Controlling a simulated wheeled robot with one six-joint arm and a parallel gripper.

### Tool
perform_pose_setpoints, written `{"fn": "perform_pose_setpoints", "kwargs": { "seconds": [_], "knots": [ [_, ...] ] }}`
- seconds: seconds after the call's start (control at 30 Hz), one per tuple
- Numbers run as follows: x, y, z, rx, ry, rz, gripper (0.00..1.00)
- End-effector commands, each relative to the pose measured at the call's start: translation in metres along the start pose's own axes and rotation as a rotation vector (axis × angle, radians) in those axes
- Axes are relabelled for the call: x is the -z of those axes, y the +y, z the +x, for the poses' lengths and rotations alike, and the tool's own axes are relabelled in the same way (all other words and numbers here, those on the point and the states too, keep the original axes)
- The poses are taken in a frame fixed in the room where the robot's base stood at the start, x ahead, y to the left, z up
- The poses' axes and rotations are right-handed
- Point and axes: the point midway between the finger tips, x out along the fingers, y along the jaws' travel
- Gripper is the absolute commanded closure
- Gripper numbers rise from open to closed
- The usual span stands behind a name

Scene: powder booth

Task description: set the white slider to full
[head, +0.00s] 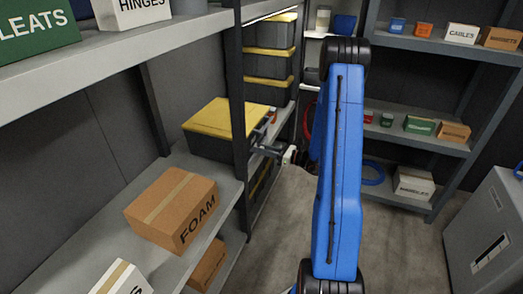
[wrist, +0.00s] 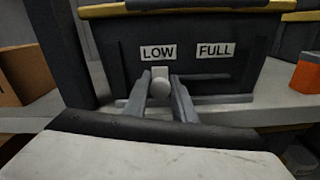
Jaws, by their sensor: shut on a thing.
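The white slider (wrist: 160,76) is a small pale knob on the front of a dark box with a yellow rim (wrist: 110,12). In the wrist view it sits below the LOW label (wrist: 157,52), at the left end of a dark horizontal slot (wrist: 208,77). The FULL label (wrist: 215,50) is to its right. My gripper (wrist: 160,90) is shut on the white slider, one grey finger on each side. In the head view my gripper (head: 277,152) is at the box's front, where the slider is too small to make out clearly.
A dark shelf post (wrist: 62,45) and a brown carton (wrist: 15,80) stand left of the box. An orange item (wrist: 306,74) is to the right. In the head view a FOAM carton (head: 172,208) lies on the near shelf. The floor (head: 275,245) is clear.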

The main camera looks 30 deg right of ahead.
Motion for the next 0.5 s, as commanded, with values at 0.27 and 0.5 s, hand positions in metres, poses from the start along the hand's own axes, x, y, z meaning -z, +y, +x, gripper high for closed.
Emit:
{"fn": "perform_pose_setpoints", "kwargs": {
  "seconds": [0.27,0.5],
  "knots": [
    [-0.009,-0.049,0.000,0.001,-0.001,-0.002,1.00],
    [-0.017,-0.088,0.000,0.001,0.001,0.000,1.00]
  ]
}}
